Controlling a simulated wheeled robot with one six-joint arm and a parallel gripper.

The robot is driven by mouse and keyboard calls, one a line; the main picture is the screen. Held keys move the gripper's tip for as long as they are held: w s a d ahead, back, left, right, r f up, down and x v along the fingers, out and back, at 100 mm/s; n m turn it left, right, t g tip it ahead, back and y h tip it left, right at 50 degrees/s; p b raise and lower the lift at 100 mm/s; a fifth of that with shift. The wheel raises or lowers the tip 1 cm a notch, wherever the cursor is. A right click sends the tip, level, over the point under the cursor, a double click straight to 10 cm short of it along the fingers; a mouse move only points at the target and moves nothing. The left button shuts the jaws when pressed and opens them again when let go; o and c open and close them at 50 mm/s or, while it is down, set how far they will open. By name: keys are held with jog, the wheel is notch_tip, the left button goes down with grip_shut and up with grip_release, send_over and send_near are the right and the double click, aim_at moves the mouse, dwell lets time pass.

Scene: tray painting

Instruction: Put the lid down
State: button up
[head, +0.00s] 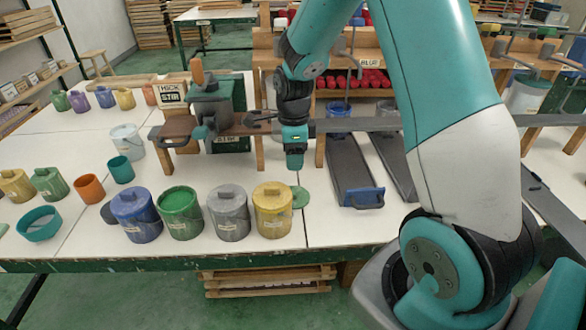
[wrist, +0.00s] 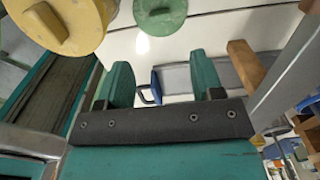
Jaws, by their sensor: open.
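My gripper (head: 294,160) points down above the white table, behind the yellow pot. In the wrist view its two green fingers are apart with nothing between them (wrist: 163,80). A green lid (head: 299,197) lies flat on the table at the right of the yellow pot, partly hidden by it. The lid, with its knob, also shows in the wrist view (wrist: 172,18), beyond the fingers and apart from them. The green pot (head: 180,216) shows a green top without a knob. The yellow pot (head: 272,215), grey pot (head: 229,219) and blue pot (head: 136,220) have knobbed lids on.
A black tray with a blue handle (head: 368,197) lies to the right. A grey-green machine (head: 211,105) stands behind on the left. A teal bowl (head: 39,225) and orange cup (head: 90,188) stand at the far left. White table is bare right of the green lid.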

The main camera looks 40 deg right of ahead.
jog(key=s+a+r+n+y, duration=0.2)
jog(key=s+a+r+n, duration=0.5)
jog(key=a+r+n, duration=0.5)
jog(key=s+a+r+n+y, duration=0.1)
jog(key=s+a+n, duration=0.4)
jog(key=n, duration=0.5)
jog(key=s+a+r+n+y, duration=0.1)
jog(key=s+a+r+n, duration=0.2)
jog(key=s+n, duration=0.7)
jog(key=shift+s+a, duration=0.15)
jog(key=shift+a, duration=1.1)
notch_tip(320, 180, up, 2)
jog(key=p, duration=0.2)
jog(key=shift+r+p, duration=0.25)
jog(key=shift+p, duration=0.05)
